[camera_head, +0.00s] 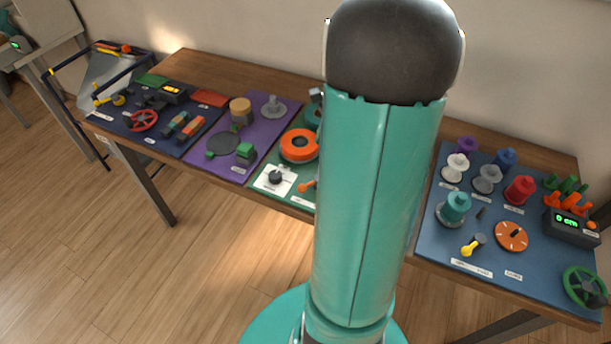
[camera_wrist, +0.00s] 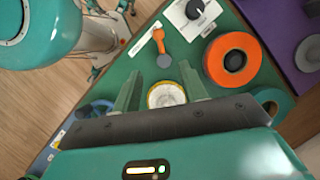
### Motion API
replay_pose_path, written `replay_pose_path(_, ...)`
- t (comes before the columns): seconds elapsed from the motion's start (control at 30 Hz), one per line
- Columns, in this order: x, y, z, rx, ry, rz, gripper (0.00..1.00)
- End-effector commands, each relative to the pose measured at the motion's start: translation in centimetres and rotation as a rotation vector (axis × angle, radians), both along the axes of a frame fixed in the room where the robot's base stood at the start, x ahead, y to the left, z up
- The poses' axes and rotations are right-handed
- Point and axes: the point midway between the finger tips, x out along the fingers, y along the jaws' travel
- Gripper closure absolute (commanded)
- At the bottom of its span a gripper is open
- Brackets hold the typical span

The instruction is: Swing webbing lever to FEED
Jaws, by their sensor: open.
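A small orange lever (camera_wrist: 158,37) with a grey round pivot (camera_wrist: 163,61) is on the green panel in the wrist view. Its orange end points up in the picture, slightly left, beside a white label strip (camera_wrist: 146,39) too small to read. In the head view the orange lever (camera_head: 307,186) shows at the left edge of my arm, partly hidden. My gripper (camera_wrist: 160,69) is open, its two green fingers on either side of the space just below the pivot in the picture. Nothing is held. My gripper is hidden behind my arm in the head view.
An orange ring (camera_wrist: 216,54) and a black knob on a white plate (camera_wrist: 181,16) lie right of the lever. A white and yellow disc (camera_wrist: 166,95) shows between my finger bases. A purple panel (camera_head: 267,108) and a blue panel (camera_head: 447,242) flank the green one.

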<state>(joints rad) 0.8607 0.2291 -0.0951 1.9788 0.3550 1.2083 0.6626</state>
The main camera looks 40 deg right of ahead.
Motion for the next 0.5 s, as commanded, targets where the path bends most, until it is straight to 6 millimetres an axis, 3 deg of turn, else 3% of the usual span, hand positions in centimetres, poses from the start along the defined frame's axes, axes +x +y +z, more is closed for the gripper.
replay_pose_path(0.5, 1.1, 3.7, -8.7, 0.002, 0.002, 0.010, 0.57)
